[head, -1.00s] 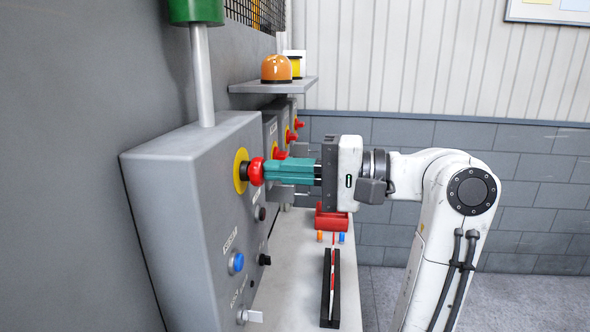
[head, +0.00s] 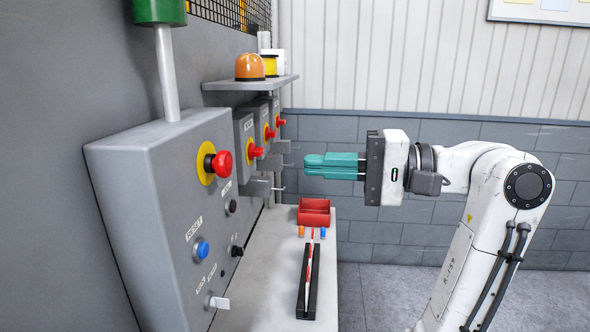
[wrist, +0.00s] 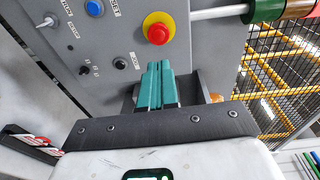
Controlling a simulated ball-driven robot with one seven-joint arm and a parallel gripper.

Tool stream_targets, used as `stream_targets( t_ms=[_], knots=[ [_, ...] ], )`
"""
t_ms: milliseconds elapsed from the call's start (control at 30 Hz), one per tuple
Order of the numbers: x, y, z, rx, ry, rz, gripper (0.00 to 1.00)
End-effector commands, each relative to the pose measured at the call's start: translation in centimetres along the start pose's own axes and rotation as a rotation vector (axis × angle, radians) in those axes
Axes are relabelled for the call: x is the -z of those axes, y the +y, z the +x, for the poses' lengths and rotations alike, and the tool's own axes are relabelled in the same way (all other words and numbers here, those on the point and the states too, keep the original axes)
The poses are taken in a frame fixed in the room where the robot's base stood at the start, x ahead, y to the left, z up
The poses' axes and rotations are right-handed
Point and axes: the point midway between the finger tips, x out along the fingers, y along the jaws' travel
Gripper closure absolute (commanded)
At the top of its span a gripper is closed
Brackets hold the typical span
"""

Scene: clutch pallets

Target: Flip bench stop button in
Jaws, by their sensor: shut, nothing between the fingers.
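The nearest red mushroom stop button (head: 222,163) sits on a yellow ring on the large grey control box (head: 125,180). Its cap stands out from the ring, with a dark collar showing between them. In the wrist view the button (wrist: 158,33) is just beyond the fingertips. My gripper (head: 306,167) has teal fingers, shut and empty, pointing left towards the box. A clear gap lies between them and the button. The fingers also show in the wrist view (wrist: 158,72). Smaller boxes behind carry more red buttons (head: 256,151); I cannot read their labels.
The large box also has a blue reset button (head: 202,250), dark knobs and a light switch lever (head: 219,302). An orange beacon (head: 250,67) stands on a shelf. Below, the bench holds a red tray (head: 314,218) and a black holder (head: 301,290). Space right of the box is open.

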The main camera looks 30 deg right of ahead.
Motion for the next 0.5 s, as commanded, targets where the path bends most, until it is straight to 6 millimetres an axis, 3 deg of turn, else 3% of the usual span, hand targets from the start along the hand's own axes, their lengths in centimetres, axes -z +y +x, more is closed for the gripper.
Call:
stream_targets(
  t_ms=[200, 500],
  knots=[
    [0.1, 0.0, -2.2, 0.001, 0.002, -0.001, 1.0],
    [0.0, -0.1, -2.5, 0.001, 0.0, 0.0, 1.0]
  ],
)
